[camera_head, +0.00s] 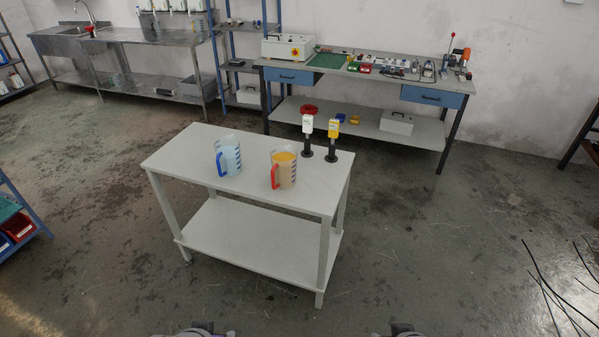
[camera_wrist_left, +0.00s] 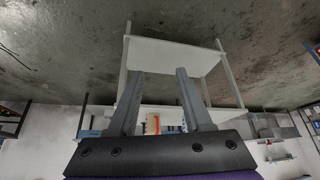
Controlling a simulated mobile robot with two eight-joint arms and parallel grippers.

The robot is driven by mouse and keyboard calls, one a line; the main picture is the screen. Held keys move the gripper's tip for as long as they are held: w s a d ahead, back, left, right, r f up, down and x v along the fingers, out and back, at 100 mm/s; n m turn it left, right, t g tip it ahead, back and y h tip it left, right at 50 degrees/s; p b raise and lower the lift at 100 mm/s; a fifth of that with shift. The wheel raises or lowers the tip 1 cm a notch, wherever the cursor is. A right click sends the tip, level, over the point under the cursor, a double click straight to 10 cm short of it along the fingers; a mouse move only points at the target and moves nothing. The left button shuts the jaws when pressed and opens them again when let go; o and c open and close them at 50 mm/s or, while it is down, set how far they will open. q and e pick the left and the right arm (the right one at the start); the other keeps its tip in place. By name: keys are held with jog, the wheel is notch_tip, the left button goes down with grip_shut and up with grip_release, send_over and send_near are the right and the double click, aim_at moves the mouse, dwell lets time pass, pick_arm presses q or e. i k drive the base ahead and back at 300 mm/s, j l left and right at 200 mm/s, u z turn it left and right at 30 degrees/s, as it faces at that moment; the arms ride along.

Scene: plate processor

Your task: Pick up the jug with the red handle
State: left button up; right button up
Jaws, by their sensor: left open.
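The jug with the red handle (camera_head: 285,169) stands upright on the right half of a small grey table (camera_head: 190,150) in the head view. It holds something yellow-orange, and its handle faces left. A second jug with a blue handle (camera_head: 229,157) stands to its left with pale contents. In the left wrist view, which is upside down, my left gripper (camera_wrist_left: 160,73) is open, with nothing between its fingers. The table lies beyond it, and a small orange and red shape (camera_wrist_left: 152,124), probably the red-handled jug, shows between the fingers. My right gripper is not clearly seen.
Two dark stands, one white-topped (camera_head: 307,135) and one yellow-topped (camera_head: 332,138), stand at the table's far right corner, behind the red-handled jug. A lower shelf (camera_head: 250,240) lies beneath the tabletop. A workbench (camera_head: 370,75) stands behind. The floor before the table is clear.

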aim_at(283, 158)
jog(key=i+u, duration=0.15)
jog(key=i+l, duration=1.05)
jog(key=i, duration=0.2)
